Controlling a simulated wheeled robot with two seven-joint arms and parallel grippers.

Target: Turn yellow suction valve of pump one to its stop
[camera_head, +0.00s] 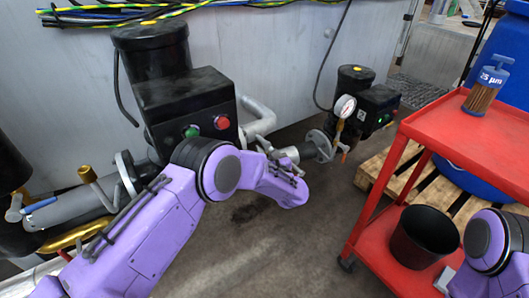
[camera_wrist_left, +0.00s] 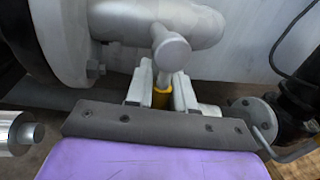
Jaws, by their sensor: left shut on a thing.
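A grey stem with a round end rises just beyond the yellow part, in front of a thick grey pipe (camera_wrist_left: 200,22).
The pump's box carries a green button (camera_head: 191,131) and a red button (camera_head: 221,122). A smaller pump (camera_head: 378,107) and a pressure gauge (camera_head: 345,106) stand to the right. A red cart (camera_head: 450,140) holds a black bucket (camera_head: 424,237). Bare floor lies between.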

